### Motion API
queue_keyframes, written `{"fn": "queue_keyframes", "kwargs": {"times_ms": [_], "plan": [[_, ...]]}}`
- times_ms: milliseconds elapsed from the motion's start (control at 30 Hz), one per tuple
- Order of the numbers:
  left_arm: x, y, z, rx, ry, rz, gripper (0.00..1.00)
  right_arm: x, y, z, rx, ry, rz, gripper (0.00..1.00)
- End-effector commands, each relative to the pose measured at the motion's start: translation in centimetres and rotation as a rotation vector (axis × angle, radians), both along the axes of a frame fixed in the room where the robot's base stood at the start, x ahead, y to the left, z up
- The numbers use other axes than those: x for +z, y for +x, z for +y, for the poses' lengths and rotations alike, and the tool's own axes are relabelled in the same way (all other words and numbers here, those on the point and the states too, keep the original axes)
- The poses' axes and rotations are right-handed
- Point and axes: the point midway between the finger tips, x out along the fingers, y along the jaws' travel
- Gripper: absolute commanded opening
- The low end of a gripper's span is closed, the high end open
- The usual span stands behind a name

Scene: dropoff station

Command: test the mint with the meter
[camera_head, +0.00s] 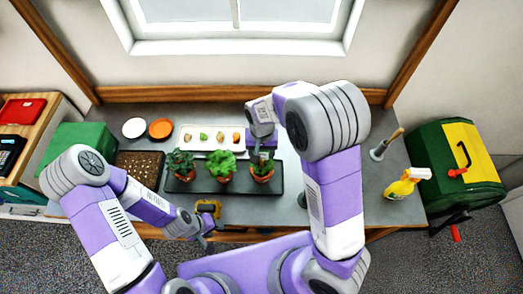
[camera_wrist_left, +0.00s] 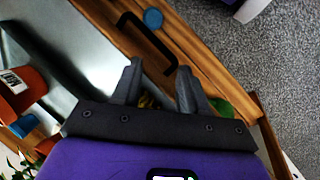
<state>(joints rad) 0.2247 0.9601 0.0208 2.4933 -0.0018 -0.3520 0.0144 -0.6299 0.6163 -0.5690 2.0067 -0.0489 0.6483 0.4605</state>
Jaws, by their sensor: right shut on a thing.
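Three potted plants stand in a row on a dark tray (camera_head: 210,188): a left plant (camera_head: 181,162), a bright green leafy middle plant (camera_head: 220,163) and a right plant (camera_head: 262,167). I cannot tell which is the mint. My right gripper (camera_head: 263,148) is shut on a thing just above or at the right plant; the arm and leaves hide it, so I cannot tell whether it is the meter. My left gripper (camera_head: 205,240) is at the table's front edge, below the tray. Its fingers are apart in the left wrist view (camera_wrist_left: 158,85), with nothing clearly held.
A yellow object (camera_head: 210,204) lies near the front edge. A white tray with small pieces (camera_head: 212,145), a white dish (camera_head: 134,128) and an orange dish (camera_head: 160,129) are behind. A soil tray (camera_head: 150,165) is left, a yellow spray bottle (camera_head: 402,187) right.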

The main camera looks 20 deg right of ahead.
Motion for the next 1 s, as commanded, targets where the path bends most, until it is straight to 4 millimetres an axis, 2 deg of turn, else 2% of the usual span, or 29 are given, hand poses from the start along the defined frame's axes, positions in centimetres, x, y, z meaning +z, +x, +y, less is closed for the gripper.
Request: {"fn": "queue_keyframes", "kwargs": {"times_ms": [667, 1000], "plan": [[-0.7, 0.1, 0.1, 0.004, 0.003, 0.002, 0.43, -0.7, 0.0, 0.0, 0.000, 0.000, 0.000, 0.27], [-1.4, 0.1, 0.2, 0.006, 0.003, 0.001, 0.43, -1.8, 0.2, -0.1, 0.000, 0.000, 0.000, 0.27]]}}
